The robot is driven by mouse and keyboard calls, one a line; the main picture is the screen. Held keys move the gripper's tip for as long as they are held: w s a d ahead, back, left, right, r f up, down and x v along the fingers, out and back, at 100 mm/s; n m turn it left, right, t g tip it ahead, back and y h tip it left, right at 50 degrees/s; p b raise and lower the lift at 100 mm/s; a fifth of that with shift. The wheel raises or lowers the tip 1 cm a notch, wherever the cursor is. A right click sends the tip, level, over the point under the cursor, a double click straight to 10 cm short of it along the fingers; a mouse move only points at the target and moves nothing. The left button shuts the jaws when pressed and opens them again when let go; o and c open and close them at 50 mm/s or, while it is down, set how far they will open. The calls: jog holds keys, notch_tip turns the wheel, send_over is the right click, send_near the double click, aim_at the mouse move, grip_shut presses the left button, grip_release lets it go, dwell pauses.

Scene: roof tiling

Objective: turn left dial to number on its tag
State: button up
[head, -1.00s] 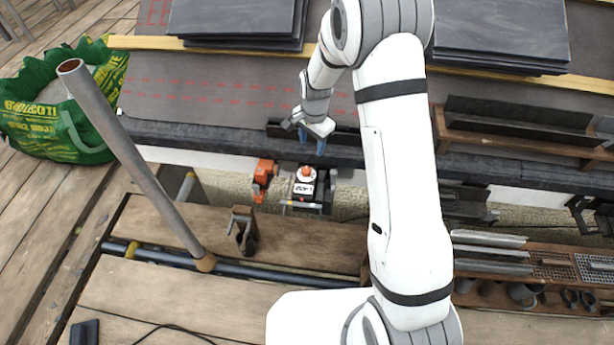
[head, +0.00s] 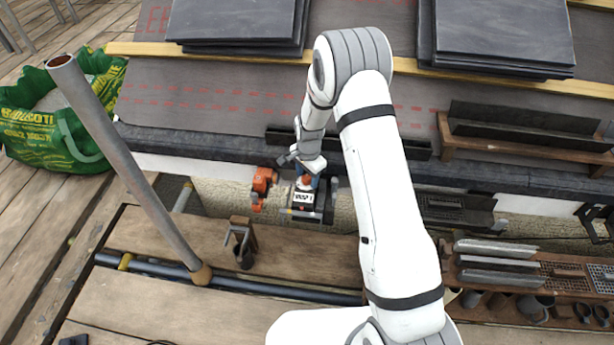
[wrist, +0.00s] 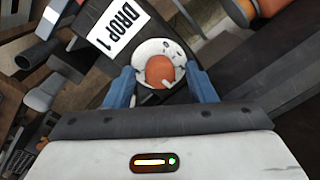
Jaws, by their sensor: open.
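The dial is an orange knob (wrist: 160,70) on a round white plate (wrist: 150,48) with dark marks, on a dark machine. A white tag reading "DROP 1" (wrist: 115,26) sits beside it in the wrist view. The tag also shows in the head view (head: 303,197). My gripper (wrist: 160,88) has its two blue fingers apart on either side of the knob, with no clear contact visible. The marks on the plate are too small to read.
An orange tool (head: 262,185) stands just left of the machine. A grey upright pole (head: 130,165) rises at the left, near a green bag (head: 50,125). Stacks of dark slates (head: 505,35) lie on the roof. A wooden rack (head: 540,275) of metal parts stands at the right.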

jog(key=shift+c, duration=0.2)
jog(key=c, duration=0.9)
jog(key=shift+n, duration=0.3)
jog(key=n, duration=0.3)
jog(key=shift+p, duration=0.4)
jog(key=n, duration=0.8)
jog(key=shift+w, duration=0.1)
jog(key=shift+n+g+p, duration=0.3)
jog(key=shift+n, duration=1.8)
